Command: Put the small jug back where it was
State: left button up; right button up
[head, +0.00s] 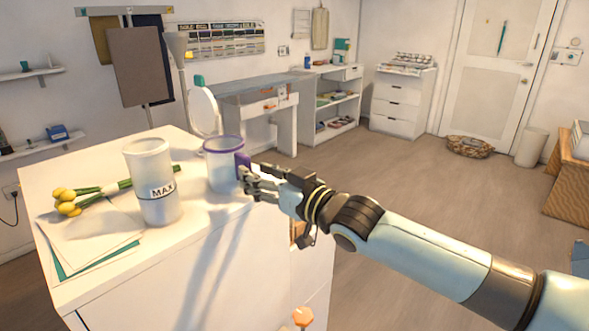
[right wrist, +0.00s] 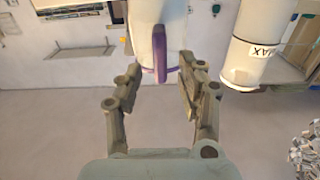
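The small jug (head: 222,170) is white with a purple rim and a purple handle. It stands upright on the white chest top (head: 215,225), near its right edge, with the handle turned toward my right gripper (head: 250,180). In the right wrist view, the purple handle (right wrist: 160,55) lies between the fingertips of the right gripper (right wrist: 160,82). My left gripper is not in view.
A taller white container marked MAX (head: 153,182) stands left of the jug. Open floor lies to the right of the chest.

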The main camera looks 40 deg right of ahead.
jog(key=s+p, duration=0.9)
jog(key=p, duration=0.1)
jog(key=s+d+f+g+h, duration=0.1)
jog(key=s+f+g, duration=0.4)
jog(key=f, duration=0.7)
jog(key=s+d+f+g+h, duration=0.1)
jog(key=s+f+g, duration=0.2)
jog(key=s+f, duration=0.75)
jog(key=s+a+f+g, duration=0.2)
jog(key=s+f+g, duration=0.2)
jog(key=s+f, duration=0.4)
jog(key=s+a+f+g, duration=0.2)
jog(key=s+f+g, duration=0.2)
jog(key=s+f, duration=0.4)
jog(key=s, duration=0.7)
jog(key=shift+a+f+g, duration=0.4)
